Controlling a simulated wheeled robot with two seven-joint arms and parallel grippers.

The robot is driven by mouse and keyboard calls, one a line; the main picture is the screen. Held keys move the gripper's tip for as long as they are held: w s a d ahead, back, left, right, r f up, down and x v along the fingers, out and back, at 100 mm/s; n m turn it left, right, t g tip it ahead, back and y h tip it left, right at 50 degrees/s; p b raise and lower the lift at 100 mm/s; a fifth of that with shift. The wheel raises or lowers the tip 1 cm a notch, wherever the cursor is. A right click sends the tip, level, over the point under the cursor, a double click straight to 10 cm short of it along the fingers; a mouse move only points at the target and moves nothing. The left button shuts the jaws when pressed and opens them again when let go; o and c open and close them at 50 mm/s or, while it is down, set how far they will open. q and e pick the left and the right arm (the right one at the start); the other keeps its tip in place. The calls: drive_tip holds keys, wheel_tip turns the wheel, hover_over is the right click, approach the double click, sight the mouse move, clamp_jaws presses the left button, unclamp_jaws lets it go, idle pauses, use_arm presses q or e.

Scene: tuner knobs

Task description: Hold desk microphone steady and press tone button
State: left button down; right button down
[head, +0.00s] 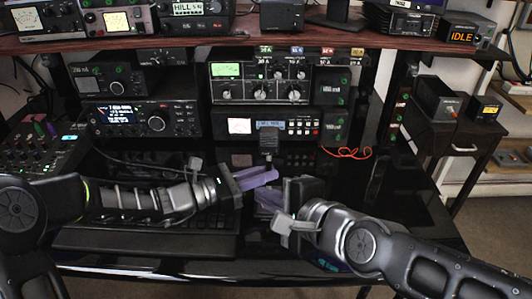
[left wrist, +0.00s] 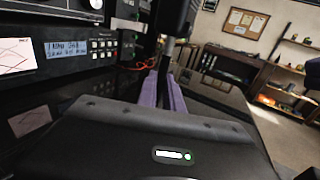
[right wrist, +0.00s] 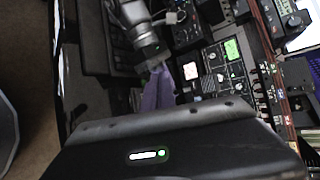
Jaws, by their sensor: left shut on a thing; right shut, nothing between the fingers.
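The desk microphone (head: 268,141) stands upright near the middle of the desk, its dark head in front of the lower radio. In the left wrist view its dark head (left wrist: 176,17) and thin stem (left wrist: 167,52) rise between my purple fingers. My left gripper (head: 270,176) is shut on the microphone's stem. My right gripper (head: 263,197) is shut and empty, just nearer the desk's front edge than the left fingers. Its purple fingers (right wrist: 160,84) point toward the microphone area. The microphone's base and the tone button are hidden behind the grippers.
Radios with knobs (head: 270,90) stand stacked behind, and a mixer (head: 40,150) sits at the left. A dark keyboard (head: 145,238) lies under my left arm. A red cable (head: 347,153) lies right of the microphone.

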sight(266, 153)
drive_tip(key=shift+w, duration=0.1)
drive_tip(key=shift+w+d, duration=0.2)
drive_tip(key=shift+w, duration=4.1)
drive_tip(key=shift+w, duration=0.1)
drive_tip(key=shift+w, duration=0.3)
drive_tip(key=shift+w, duration=0.4)
drive_tip(key=shift+s+d, duration=0.15)
drive_tip(key=shift+s, duration=0.65)
